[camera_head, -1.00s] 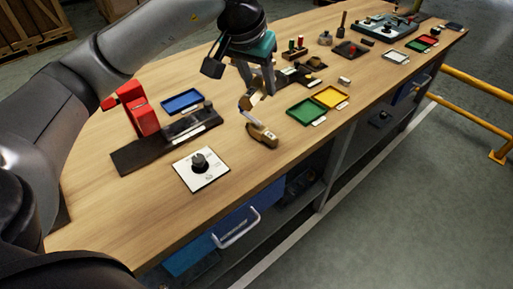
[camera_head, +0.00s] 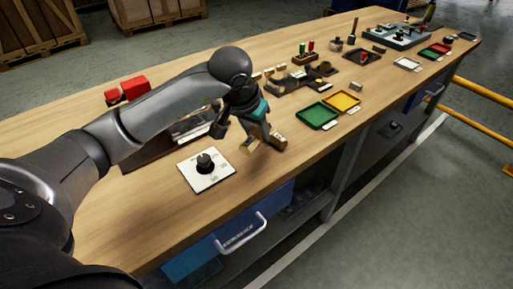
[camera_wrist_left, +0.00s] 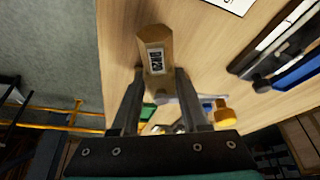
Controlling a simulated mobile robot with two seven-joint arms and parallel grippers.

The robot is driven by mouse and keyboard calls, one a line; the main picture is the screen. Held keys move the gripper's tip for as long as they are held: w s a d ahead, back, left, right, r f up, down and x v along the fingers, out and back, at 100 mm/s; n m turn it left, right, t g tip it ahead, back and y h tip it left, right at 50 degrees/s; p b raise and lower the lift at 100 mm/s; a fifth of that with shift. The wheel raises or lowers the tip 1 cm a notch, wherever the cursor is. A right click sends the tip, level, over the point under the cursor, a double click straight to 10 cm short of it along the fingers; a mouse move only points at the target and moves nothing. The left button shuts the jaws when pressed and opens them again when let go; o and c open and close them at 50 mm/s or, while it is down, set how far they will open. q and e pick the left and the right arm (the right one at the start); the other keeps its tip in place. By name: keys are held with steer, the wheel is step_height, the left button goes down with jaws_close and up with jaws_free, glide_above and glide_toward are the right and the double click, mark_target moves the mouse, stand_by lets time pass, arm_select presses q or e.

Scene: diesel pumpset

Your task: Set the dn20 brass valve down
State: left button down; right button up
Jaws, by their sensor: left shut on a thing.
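The dn20 brass valve (camera_head: 278,144) is at the tip of my left gripper (camera_head: 262,133), low over the front part of the wooden bench. In the left wrist view the valve's brass body (camera_wrist_left: 154,38) with its "DN20" label sticks out past the gripper (camera_wrist_left: 157,84). The two dark fingers are shut on it, one on each side. Another brass-coloured part (camera_head: 249,146) shows just left of the fingers in the head view. Whether the valve touches the bench top I cannot tell. My right gripper is not in view.
A white plate with a black knob (camera_head: 205,162) lies left of the gripper. A green tray (camera_head: 317,116) and a yellow tray (camera_head: 342,101) lie to the right. A red device (camera_head: 130,88) is partly behind my left arm. Bare bench (camera_head: 290,165) shows near the front edge.

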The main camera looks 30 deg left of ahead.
mark_target(257, 156)
arm_select(q)
steer(key=shift+f, duration=0.45)
step_height(257, 156, down, 4)
steer(key=shift+r+b, duration=0.2)
steer(key=shift+b, duration=0.25)
steer(key=shift+f, duration=0.15)
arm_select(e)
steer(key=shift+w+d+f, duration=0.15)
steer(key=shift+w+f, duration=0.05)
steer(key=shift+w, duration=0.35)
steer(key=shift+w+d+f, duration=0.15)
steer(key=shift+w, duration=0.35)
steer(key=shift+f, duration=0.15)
arm_select(q)
steer(key=c, duration=0.8)
jaws_free()
steer(key=shift+f, duration=0.15)
steer(key=shift+c, duration=0.2)
steer(key=o, duration=0.4)
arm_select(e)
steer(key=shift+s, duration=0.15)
arm_select(q)
steer(key=shift+o, duration=0.2)
